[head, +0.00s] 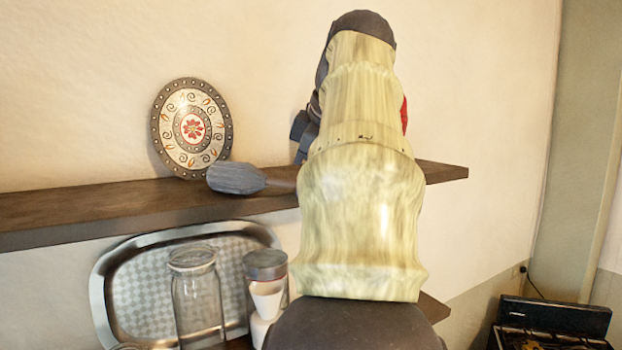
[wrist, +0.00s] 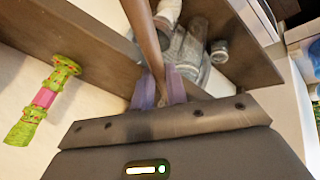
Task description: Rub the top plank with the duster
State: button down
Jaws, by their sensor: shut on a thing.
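The duster's grey head (head: 236,178) is over the top plank (head: 90,203), just in front of the round plate; I cannot tell whether it presses on the wood. Its handle runs right, behind my arm. In the wrist view the brown handle (wrist: 146,35) passes between the purple fingers of my gripper (wrist: 158,88), which is shut on it. The duster head is out of that view. In the head view my arm hides the gripper's fingers and the middle-right of the plank. The plank also crosses the wrist view (wrist: 85,50).
A decorated round plate (head: 192,128) leans on the wall on the plank. Below stand a metal tray (head: 150,290), a glass jar (head: 197,300) and a lidded container (head: 266,264). A green and pink patterned object (wrist: 45,98) shows in the wrist view. The plank's left end is clear.

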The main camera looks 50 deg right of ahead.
aim_at(289, 182)
jog(key=shift+w+a+f+b, duration=0.1)
jog(key=shift+w+a+b, duration=0.15)
jog(key=shift+a, duration=0.45)
jog(key=shift+w+a+f+b, duration=0.15)
jog(key=shift+a+b, duration=0.15)
jog(key=shift+a, duration=0.6)
jog(key=shift+w+a+r, duration=0.1)
jog(key=shift+w+a, duration=0.25)
jog(key=shift+a, duration=0.5)
jog(key=shift+w+a+r, duration=0.1)
jog(key=shift+w+a, duration=0.2)
jog(key=shift+a, duration=0.5)
jog(key=shift+w+a+f+b, duration=0.1)
jog(key=shift+w+a+b, duration=0.2)
jog(key=shift+a, duration=0.5)
jog(key=shift+w+a+f+b, duration=0.15)
jog(key=shift+a+b, duration=0.15)
jog(key=shift+a, duration=0.5)
jog(key=shift+w+a+r, duration=0.1)
jog(key=shift+w+a, duration=0.25)
jog(key=shift+a, duration=0.55)
jog(key=shift+w+a+r, duration=0.1)
jog(key=shift+w+a, duration=0.2)
jog(key=shift+a, duration=0.55)
